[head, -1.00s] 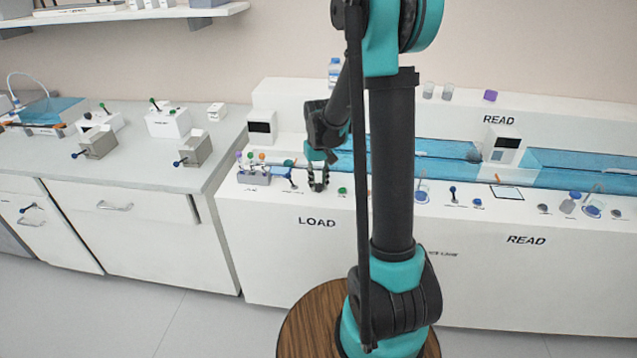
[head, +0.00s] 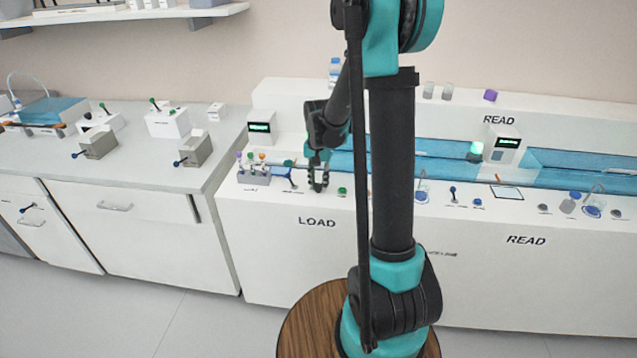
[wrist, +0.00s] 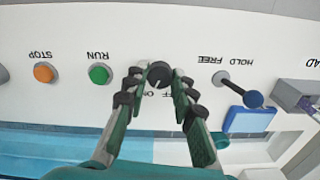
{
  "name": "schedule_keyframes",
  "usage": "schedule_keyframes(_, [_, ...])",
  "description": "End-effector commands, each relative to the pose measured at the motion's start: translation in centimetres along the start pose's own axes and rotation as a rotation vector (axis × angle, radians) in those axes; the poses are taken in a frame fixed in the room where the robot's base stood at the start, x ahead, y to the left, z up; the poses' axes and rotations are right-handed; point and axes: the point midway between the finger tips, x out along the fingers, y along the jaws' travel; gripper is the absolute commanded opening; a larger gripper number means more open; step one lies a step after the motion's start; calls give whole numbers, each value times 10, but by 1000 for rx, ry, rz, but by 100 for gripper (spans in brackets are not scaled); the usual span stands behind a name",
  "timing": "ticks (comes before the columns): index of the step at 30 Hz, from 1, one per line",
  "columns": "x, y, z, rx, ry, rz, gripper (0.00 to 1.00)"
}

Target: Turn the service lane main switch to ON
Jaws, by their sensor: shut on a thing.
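The main switch is a round black knob (wrist: 159,74) with a thin pale pointer line, mounted on the white LOAD panel. OFF and ON lettering, partly hidden by the fingers, lies beside it in the wrist view, which is upside down. My gripper (wrist: 157,84) is shut on the knob, with one dark fingertip on each side. In the head view my gripper (head: 318,186) points down at the front panel above the LOAD label, and hides the knob there. The small display (head: 260,128) at the left is lit green, and so is the display (head: 507,143) on the READ box.
Beside the knob are a green RUN button (wrist: 99,75), an orange STOP button (wrist: 44,73) and a HOLD/FREE lever with a blue ball (wrist: 253,98). A tube rack (head: 254,177) stands left of my gripper. A blue track (head: 440,160) runs behind.

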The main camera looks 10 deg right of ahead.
Motion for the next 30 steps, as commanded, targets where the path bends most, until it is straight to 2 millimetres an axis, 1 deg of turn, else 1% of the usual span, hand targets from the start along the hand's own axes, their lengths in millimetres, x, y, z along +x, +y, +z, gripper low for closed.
schedule_keyframes(13, [0, 0, 0, 12, 0, 0, 0])
schedule_keyframes(14, [0, 0, 0, 12, 0, 0, 26])
schedule_keyframes(18, [0, 0, 0, 12, 0, 0, 43])
schedule_keyframes(19, [0, 0, 0, 12, 0, 0, 46])
schedule_keyframes(27, [0, 0, 0, 11, 0, 0, 46])
schedule_keyframes(30, [-5, 0, 0, 11, 0, 0, 46])
